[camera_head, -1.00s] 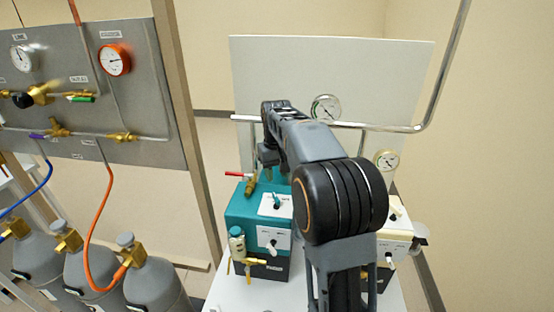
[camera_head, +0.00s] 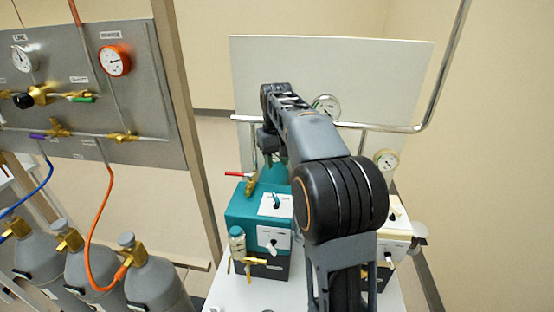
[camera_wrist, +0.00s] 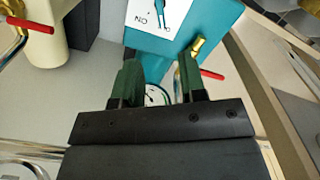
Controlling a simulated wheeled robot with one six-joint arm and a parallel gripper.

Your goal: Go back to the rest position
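My gripper (camera_wrist: 158,82) shows in the wrist view with two green fingers apart and nothing held between them. A round dial shows in the gap behind them. In the head view my gripper (camera_head: 272,158) hangs at the far end of my arm, partly hidden by it, above the teal box (camera_head: 243,212). The teal box also shows in the wrist view (camera_wrist: 205,22), beyond the fingers, with a white switch plate on its face. I cannot see any contact between the fingers and the box.
A cream box (camera_head: 393,240) stands right of the teal one, partly behind my arm. A metal pipe (camera_head: 400,128) with gauges runs before a white panel (camera_head: 270,65). On the left are a grey gauge panel (camera_head: 150,85) and several gas cylinders (camera_head: 155,285). Red-handled valves (camera_head: 236,174) stick out nearby.

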